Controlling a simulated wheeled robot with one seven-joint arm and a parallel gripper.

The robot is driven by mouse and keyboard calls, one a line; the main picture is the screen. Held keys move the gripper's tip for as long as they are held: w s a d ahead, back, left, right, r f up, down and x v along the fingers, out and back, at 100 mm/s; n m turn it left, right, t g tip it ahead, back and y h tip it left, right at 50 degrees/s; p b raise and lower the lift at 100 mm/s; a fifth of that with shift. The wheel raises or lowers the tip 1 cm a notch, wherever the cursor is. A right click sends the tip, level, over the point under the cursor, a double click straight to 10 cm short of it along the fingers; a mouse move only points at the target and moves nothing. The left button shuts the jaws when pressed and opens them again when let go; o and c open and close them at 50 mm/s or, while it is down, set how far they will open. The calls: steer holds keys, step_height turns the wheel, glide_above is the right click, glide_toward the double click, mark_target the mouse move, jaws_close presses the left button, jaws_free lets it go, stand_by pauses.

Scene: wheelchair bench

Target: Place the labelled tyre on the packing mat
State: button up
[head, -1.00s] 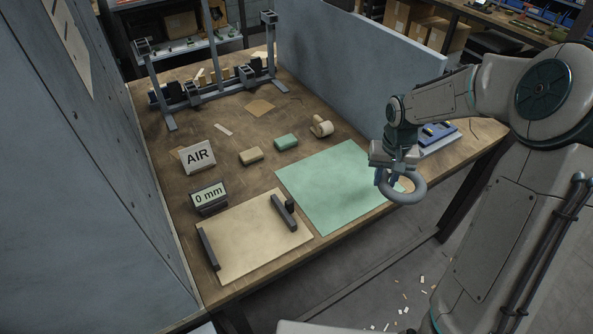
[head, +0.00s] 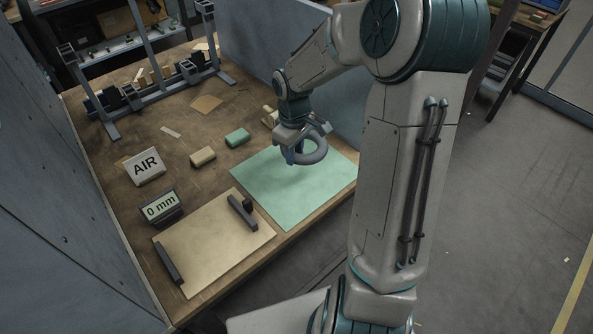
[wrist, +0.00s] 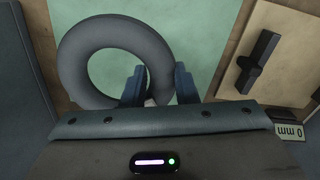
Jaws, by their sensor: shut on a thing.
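A small grey tyre (head: 315,150) hangs in my gripper (head: 294,158), above the green packing mat (head: 267,198). In the wrist view the tyre (wrist: 82,55) is a thick ring, and the two blue fingers of my gripper (wrist: 160,85) are shut on one side of it. A small pale patch shows on the tyre between the fingers; I cannot read it. The mat (wrist: 195,30) shows beneath the tyre and through its hole. The tyre appears apart from the mat.
Left of the mat lies a beige board (head: 212,243) with dark bars and a "0 mm" display (head: 161,207). An "AIR" sign (head: 145,166), a tan block (head: 203,156) and a green block (head: 237,138) stand behind. A grey partition (head: 250,60) borders the bench.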

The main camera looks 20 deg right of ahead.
steer(key=s+d+n, duration=0.6)
steer(key=n, duration=0.7)
steer(key=n+b, duration=0.2)
steer(key=n, duration=0.5)
glide_above(293, 189)
step_height(293, 189, down, 6)
steer(key=shift+f, duration=2)
steer(key=shift+f, duration=0.1)
steer(key=o, duration=1)
steer(key=shift+o, duration=0.2)
